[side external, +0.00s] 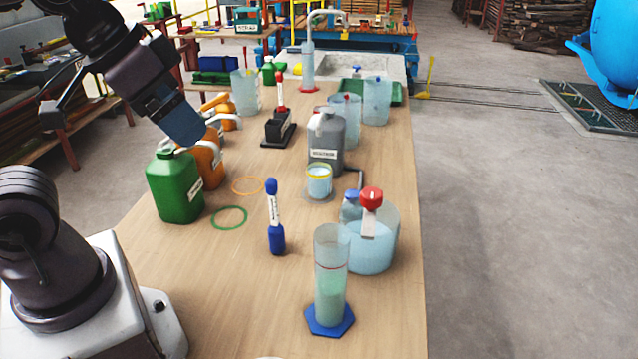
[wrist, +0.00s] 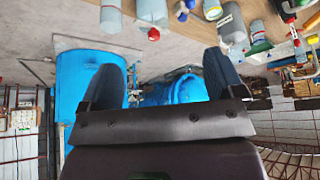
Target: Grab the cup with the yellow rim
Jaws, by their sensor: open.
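The cup with the yellow rim (side external: 319,182) is a small clear cup with pale blue contents. It stands upright on the wooden table (side external: 190,285), just in front of the grey jug (side external: 328,142) in the side view. It also seems to show at the top edge of the wrist view (wrist: 212,9). My gripper (side external: 184,128) is open and empty, raised at the left above the green and orange containers and well apart from the cup. In the wrist view its two blue-grey fingers (wrist: 164,35) are spread wide, with nothing between them.
A green can (side external: 174,188) and orange bottles (side external: 207,160) stand left. Flat rings (side external: 229,217) lie on clear table left of the cup.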

